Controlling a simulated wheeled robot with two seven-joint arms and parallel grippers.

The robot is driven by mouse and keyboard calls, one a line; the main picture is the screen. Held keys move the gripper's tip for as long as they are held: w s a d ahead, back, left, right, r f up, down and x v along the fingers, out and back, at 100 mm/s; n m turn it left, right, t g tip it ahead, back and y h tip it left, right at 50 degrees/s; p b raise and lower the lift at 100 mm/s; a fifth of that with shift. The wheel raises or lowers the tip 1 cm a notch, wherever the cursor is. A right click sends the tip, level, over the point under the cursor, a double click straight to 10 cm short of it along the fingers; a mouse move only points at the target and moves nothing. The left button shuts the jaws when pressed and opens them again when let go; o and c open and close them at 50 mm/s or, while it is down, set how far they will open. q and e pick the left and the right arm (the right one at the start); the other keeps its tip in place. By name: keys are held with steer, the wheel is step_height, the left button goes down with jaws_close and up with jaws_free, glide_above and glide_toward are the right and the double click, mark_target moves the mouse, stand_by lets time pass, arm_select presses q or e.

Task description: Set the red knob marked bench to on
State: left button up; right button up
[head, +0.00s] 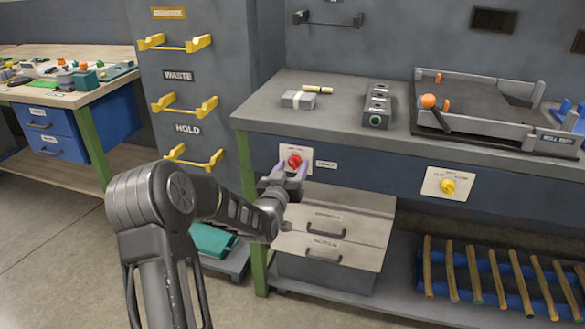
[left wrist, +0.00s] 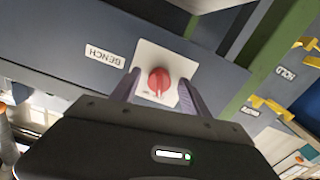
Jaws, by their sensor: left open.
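The red knob (head: 294,161) sits on a white plate (head: 306,153) on the blue front rail of the grey bench, left of a small label. In the left wrist view the red knob (left wrist: 158,81) is on its plate (left wrist: 170,57) beside a label reading BENCH (left wrist: 105,55). My left gripper (head: 290,172) is open in front of the knob. In the left wrist view its two fingers (left wrist: 158,90) stand on either side of the knob, with gaps between; contact is not visible. The plate's markings are too small to read. My right gripper is not in view.
A yellow knob (head: 448,186) on another plate is farther right on the rail. Grey drawers (head: 336,222) are below the red knob. A green bench leg (head: 246,190) stands to the left. Yellow hooks (head: 190,106) stick out from the grey cabinet.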

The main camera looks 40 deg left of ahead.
arm_select(q)
steer(key=shift+w, duration=0.25)
jaws_close()
stand_by(0.5)
